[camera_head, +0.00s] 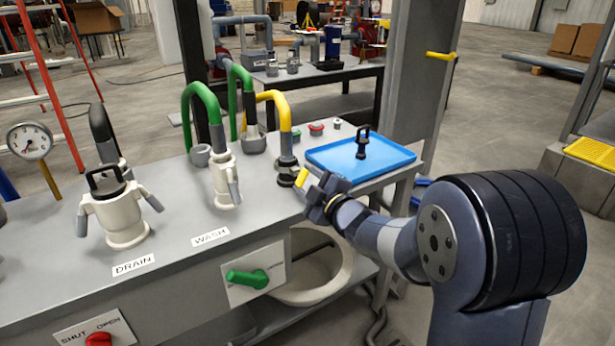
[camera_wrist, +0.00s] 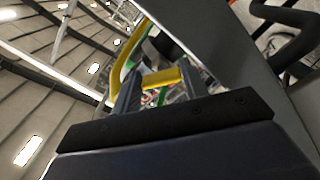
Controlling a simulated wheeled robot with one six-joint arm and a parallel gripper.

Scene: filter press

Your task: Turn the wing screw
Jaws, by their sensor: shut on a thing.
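A small yellow bar (camera_head: 302,178), which appears to be the wing screw, is at the tip of my gripper (camera_head: 308,188), by the bench's front edge. In the wrist view the yellow bar (camera_wrist: 162,78) lies crosswise between the two fingers of my gripper (camera_wrist: 155,90). The gripper is shut on it. The part that the bar belongs to is mostly hidden behind the gripper. The black end fitting (camera_head: 288,168) of the yellow hose (camera_head: 276,98) stands just left of the fingertips.
A blue tray (camera_head: 340,152) with a black-handled plug (camera_head: 362,142) lies just behind my gripper. White DRAIN (camera_head: 125,225) and WASH (camera_head: 224,182) fittings stand left on the bench. A green handle (camera_head: 248,278) and a round bin (camera_head: 315,285) are below the bench top.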

